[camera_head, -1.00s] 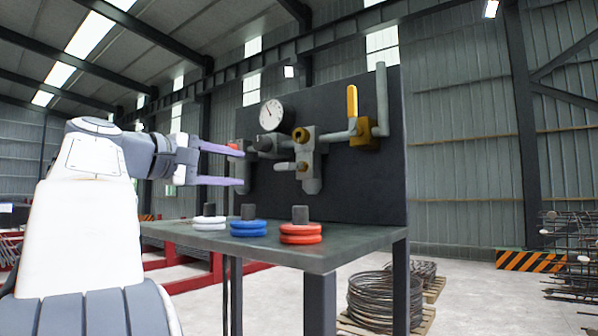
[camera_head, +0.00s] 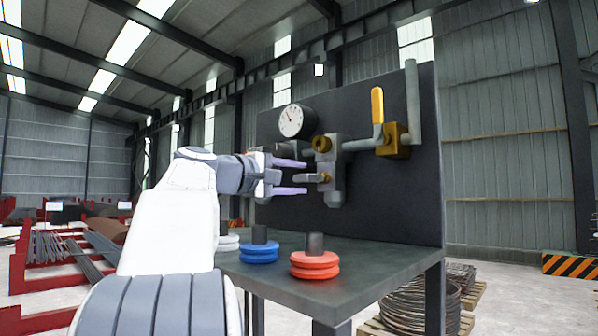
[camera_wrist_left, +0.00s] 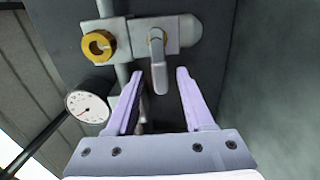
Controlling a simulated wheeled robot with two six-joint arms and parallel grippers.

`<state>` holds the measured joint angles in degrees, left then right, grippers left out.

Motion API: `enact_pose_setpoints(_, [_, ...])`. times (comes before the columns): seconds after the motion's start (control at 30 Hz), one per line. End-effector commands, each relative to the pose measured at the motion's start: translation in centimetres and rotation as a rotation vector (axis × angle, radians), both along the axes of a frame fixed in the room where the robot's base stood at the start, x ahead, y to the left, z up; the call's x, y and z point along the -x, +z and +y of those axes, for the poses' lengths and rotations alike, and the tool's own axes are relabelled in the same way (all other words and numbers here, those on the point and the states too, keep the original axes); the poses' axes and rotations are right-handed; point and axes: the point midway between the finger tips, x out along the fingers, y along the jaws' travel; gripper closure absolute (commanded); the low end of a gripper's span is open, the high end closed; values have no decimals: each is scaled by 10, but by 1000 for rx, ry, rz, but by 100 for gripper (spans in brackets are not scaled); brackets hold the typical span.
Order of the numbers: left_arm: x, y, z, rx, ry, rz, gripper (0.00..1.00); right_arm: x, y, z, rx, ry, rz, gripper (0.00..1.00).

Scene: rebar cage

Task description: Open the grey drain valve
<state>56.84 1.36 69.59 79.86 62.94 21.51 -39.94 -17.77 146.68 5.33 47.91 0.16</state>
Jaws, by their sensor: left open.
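My left gripper (camera_head: 306,177) is open beside the valve. In the wrist view its two purple fingers (camera_wrist_left: 160,74) stand on either side of the lever's free end, with gaps visible on both sides. Whether the fingertips overlap the lever in depth is hard to tell. My right gripper is not in view.
A gauge (camera_head: 291,121), a brass fitting (camera_head: 322,144) and a yellow-handled valve (camera_head: 377,105) are on the panel (camera_head: 400,200). Red discs (camera_head: 315,265), blue discs (camera_head: 259,253) and white discs (camera_head: 228,243) stand on the table (camera_head: 385,262) below. My gripper partly covers pipework at the panel's left.

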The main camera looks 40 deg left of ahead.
Motion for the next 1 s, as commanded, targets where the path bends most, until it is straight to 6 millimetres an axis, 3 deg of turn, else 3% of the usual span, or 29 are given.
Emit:
enact_pose_setpoints(0.37, [-10,-1,-2,0,-1,1,48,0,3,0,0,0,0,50])
enact_pose_setpoints(0.4, [-10,-1,-2,0,-1,1,51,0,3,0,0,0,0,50])
enact_pose_setpoints(0.53, [-10,-1,-2,0,-1,1,100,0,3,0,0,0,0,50])
enact_pose_setpoints(1.0, [-10,-3,-2,68,-2,5,100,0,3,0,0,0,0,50])
